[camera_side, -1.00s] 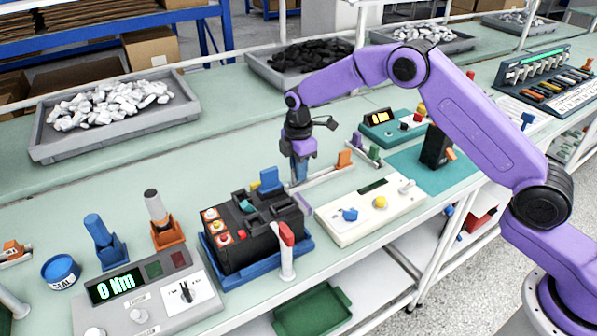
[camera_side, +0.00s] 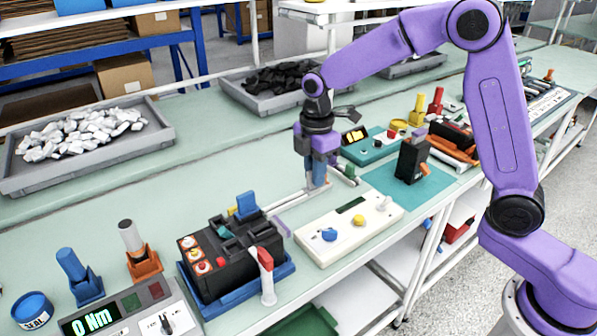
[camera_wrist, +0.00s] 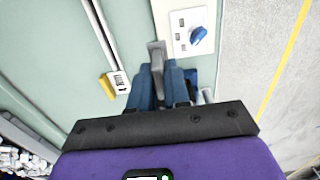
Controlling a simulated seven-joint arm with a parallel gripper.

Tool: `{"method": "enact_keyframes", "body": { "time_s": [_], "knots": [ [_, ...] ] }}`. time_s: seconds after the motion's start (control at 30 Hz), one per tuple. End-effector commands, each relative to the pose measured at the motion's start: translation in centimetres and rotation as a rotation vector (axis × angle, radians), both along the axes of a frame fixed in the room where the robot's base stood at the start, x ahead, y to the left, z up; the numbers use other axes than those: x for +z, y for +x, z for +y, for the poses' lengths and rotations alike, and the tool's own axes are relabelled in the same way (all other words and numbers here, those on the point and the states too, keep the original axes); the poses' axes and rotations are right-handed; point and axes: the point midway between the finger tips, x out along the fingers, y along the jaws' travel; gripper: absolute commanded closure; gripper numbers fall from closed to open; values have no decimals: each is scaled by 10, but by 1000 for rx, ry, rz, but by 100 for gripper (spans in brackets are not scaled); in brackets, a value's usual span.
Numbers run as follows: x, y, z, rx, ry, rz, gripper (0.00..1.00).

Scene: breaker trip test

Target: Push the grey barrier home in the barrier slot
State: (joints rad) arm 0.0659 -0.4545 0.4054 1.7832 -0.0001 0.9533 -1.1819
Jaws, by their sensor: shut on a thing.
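My gripper (camera_side: 318,186) is over the pale rail strip behind the white panel. In the wrist view its blue fingers (camera_wrist: 158,85) are shut on a slim grey piece, the grey barrier (camera_wrist: 156,58), which sticks out beyond the fingertips. In the side view the barrier is too small to make out between the fingers. I cannot tell which opening is the barrier slot.
The white panel (camera_side: 345,238) with blue and yellow knobs lies in front of my gripper. A red-topped post (camera_side: 266,270) stands before the breaker body. A teal mat (camera_side: 440,188) bearing a black block (camera_side: 411,160) lies to the right.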

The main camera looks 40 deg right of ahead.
Motion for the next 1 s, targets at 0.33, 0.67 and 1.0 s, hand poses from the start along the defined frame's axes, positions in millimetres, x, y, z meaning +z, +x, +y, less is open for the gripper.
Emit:
{"method": "enact_keyframes", "body": {
  "time_s": [0.33,0.67,1.0],
  "knots": [
    [16,-16,16,5,1,-3,100],
    [54,-16,114,6,2,-3,100],
    [71,-25,152,0,0,0,100]
  ]
}}
